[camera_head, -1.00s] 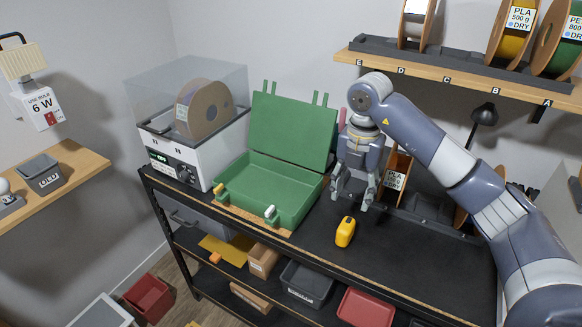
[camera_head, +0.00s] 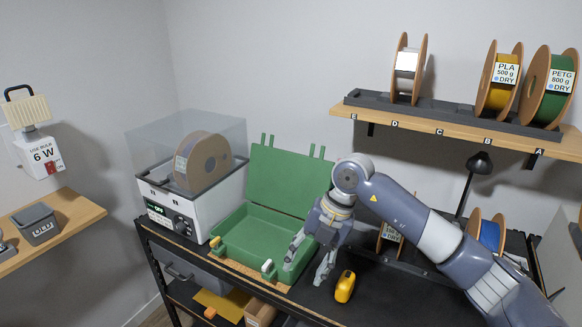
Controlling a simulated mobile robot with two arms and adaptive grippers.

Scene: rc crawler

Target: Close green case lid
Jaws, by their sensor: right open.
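The green case (camera_head: 240,262) stands on the black workbench with its lid (camera_head: 288,180) raised, tilted back behind the base. The base looks empty. My right wrist hides the lower right of the lid. My left gripper is out of view.
A yellow object (camera_head: 345,287) lies on the bench right of the case. A filament dryer (camera_head: 180,205) with a clear cover stands left of the case. A shelf (camera_head: 450,124) with spools hangs above right. A desk lamp (camera_head: 479,163) stands behind my arm.

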